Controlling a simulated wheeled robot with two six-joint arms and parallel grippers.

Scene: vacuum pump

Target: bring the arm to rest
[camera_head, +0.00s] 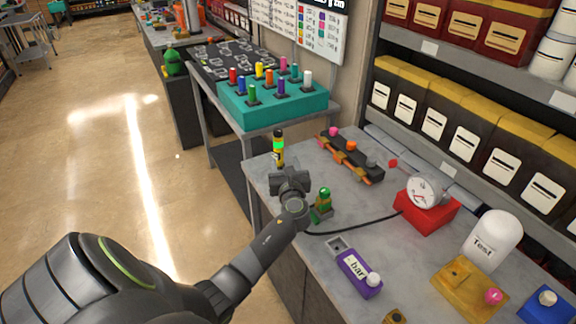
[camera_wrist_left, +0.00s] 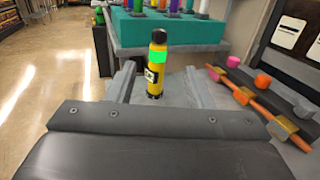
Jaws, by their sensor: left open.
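My left arm reaches in from the lower left of the head view. My left gripper (camera_head: 284,172) is over the grey workbench (camera_head: 264,164), near its left edge. In the left wrist view its two fingers stand apart, with the gap between them (camera_wrist_left: 158,85) open. A yellow and black bottle with a green band (camera_head: 279,148) stands upright just beyond the fingers. In the left wrist view the bottle (camera_wrist_left: 156,64) appears in line with the gap, and I cannot tell whether it is between the fingertips. My right gripper is not in view.
A green fitting (camera_head: 323,204) stands right beside the gripper. A manifold with coloured knobs (camera_head: 350,156), a red-based gauge (camera_head: 426,202), a purple box (camera_head: 359,273) and a white "Test" tank (camera_head: 492,239) are on the bench. A teal rack (camera_head: 272,111) stands behind. Open floor lies left.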

